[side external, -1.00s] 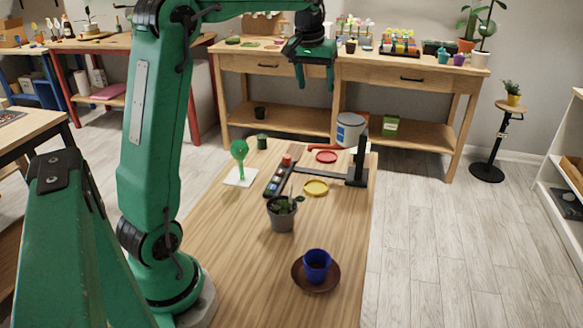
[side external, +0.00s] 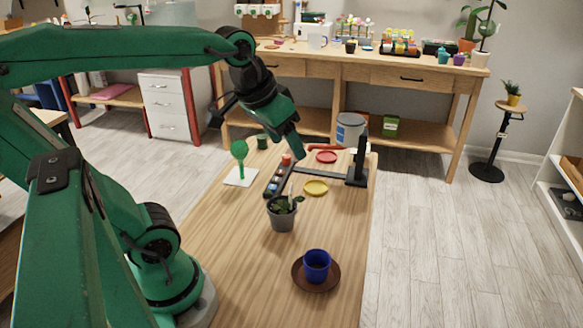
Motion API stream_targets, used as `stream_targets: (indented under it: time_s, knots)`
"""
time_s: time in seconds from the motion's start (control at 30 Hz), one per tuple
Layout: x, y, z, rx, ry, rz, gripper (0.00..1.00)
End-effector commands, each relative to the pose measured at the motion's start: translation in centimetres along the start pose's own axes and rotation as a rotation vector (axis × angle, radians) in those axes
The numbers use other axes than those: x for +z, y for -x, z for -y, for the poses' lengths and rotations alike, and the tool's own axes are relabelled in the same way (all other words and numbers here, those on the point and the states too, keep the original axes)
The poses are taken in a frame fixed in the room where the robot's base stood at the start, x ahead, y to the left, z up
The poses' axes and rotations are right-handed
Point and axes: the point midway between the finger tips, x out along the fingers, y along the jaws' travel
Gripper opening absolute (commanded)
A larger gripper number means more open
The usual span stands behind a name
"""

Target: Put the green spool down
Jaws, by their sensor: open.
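A small dark green cylinder (side external: 263,142), which I take to be the green spool, stands upright on the far left part of the wooden table (side external: 228,228). My gripper (side external: 256,140) is open above the far end of the table, tilted downward, its fingers spread wide. One finger reaches down right of the cylinder, toward the dark rack. I see nothing held in the gripper. From this view I cannot tell how far above the table or how near the cylinder the fingers are.
A dark rack (side external: 273,188) with several small items, a potted plant (side external: 282,218), a green upright piece on a white card (side external: 240,153), red (side external: 327,157) and yellow (side external: 316,187) discs, a black stand (side external: 357,168) and a blue cup (side external: 317,265) occupy the table. Its near left is clear.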

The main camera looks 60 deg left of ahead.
Motion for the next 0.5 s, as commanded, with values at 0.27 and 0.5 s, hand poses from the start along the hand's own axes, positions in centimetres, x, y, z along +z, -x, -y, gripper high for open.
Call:
stream_targets:
  time_s: [0.27,0.5]
  knots:
    - [5.2,-0.9,-1.4,0.032,-0.094,-0.040,0.60]
    - [6.2,-1.3,-1.6,0.039,-0.114,-0.046,0.60]
